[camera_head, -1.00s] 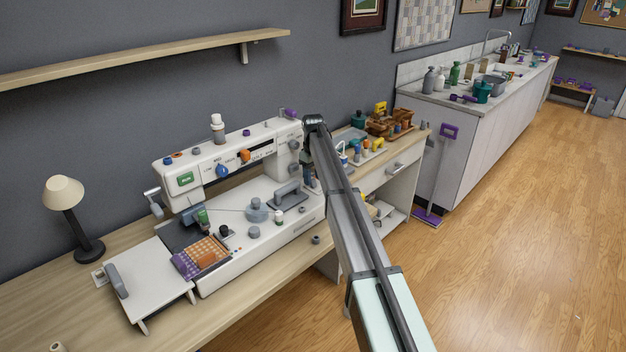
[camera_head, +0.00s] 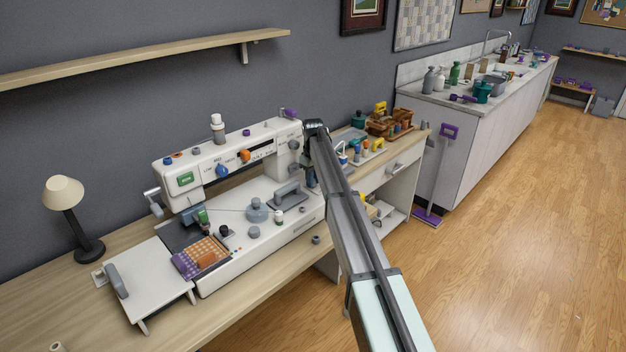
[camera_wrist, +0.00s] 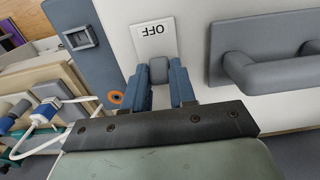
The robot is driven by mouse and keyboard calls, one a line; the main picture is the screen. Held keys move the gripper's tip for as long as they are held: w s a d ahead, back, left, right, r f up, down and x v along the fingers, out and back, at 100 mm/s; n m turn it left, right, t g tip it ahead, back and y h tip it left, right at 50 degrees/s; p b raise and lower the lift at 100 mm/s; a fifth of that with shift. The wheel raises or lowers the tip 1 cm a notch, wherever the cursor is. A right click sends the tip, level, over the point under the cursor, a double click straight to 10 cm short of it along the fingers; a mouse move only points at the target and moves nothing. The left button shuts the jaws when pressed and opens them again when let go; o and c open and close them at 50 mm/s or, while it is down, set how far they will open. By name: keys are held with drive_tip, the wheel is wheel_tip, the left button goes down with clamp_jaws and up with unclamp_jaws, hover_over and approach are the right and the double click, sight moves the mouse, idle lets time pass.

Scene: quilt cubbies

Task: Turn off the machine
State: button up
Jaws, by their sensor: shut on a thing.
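The machine is a white sewing machine (camera_head: 275,240) on the wooden table, with blue and orange dials on its front. Its right end is partly hidden behind my arm in the camera_head view. In the camera_wrist view, the machine's white side (camera_wrist: 193,60) carries a pale plate marked OFF (camera_wrist: 152,38), seen upside down. A small grey switch knob (camera_wrist: 158,68) sits at the edge of this plate. My gripper (camera_wrist: 159,76) is shut on the grey knob, with one blue finger on each side. In the camera_head view the fingers are hidden behind my arm.
A grey handle (camera_wrist: 265,70) sticks out to the right of the knob in the camera_wrist view. A dark blue-grey part (camera_wrist: 85,45) lies left of it. Trays with small items (camera_head: 375,150) stand on the table right of the machine. The floor on the right is clear.

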sight(315, 185)
clamp_jaws()
drive_tip(key=shift+s, duration=0.15)
drive_tip(key=shift+s+d+t+y, duration=0.25)
drive_tip(key=shift+t+y, duration=0.35)
drive_tip(key=shift+s+d+t+y, duration=0.2)
drive_tip(key=shift+s+t+y, duration=0.05)
drive_tip(key=shift+t+y, duration=0.3)
drive_tip(key=shift+s+d+t+y, duration=0.2)
drive_tip(key=shift+t+y, duration=0.35)
drive_tip(key=shift+s+d+f+t+y, duration=0.1)
drive_tip(key=shift+s+d+t+y, duration=0.15)
drive_tip(key=shift+t+y, duration=0.55)
drive_tip(key=shift+s+d+f+t+y, duration=0.1)
drive_tip(key=shift+d+t+y, duration=0.05)
drive_tip(key=shift+t+y, duration=0.35)
drive_tip(key=shift+d+f+t+y, duration=0.1)
drive_tip(key=shift+t+y, duration=0.4)
